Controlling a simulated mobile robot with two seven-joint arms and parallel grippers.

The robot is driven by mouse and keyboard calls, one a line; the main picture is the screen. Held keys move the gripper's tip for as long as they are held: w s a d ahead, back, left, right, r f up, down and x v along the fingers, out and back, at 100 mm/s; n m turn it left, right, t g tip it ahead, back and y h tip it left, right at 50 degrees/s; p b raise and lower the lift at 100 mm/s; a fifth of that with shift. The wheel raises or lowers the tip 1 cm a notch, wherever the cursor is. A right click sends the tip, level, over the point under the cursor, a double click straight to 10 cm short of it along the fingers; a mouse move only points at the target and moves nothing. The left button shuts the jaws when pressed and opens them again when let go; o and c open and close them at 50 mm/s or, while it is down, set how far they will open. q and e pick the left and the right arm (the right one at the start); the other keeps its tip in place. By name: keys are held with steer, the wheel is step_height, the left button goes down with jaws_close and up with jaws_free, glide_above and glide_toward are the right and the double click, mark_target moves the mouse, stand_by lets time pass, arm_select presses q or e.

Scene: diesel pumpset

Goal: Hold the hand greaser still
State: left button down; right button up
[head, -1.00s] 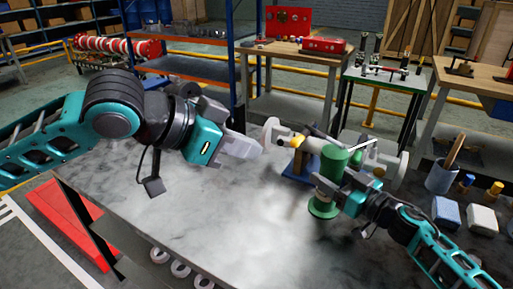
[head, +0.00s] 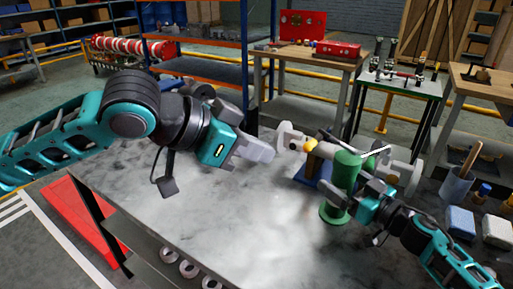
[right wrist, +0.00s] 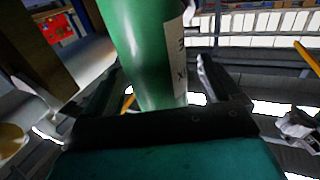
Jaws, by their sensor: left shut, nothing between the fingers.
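The hand greaser (head: 346,172) is a green upright cylinder on a wider round green foot, standing on the grey bench. A thin metal lever or rod shows by its top. In the right wrist view its green body (right wrist: 140,45) with a white label rises between my fingers. My right gripper (head: 350,190) is at the body from the right; its fingers stand on either side, with a gap visible towards the right finger (right wrist: 222,85). My left gripper (head: 268,153) is shut and empty above the bench, left of the greaser and apart from it.
A pale grey and yellow fixture on a blue base (head: 313,172) stands just behind the greaser. A cup with a wooden handle (head: 457,185) and blue and white blocks are at right. The bench's left and front area (head: 230,205) is clear.

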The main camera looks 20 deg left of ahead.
steer(key=shift+d, duration=0.1)
steer(key=v, duration=1.2)
steer(key=shift+s, duration=0.1)
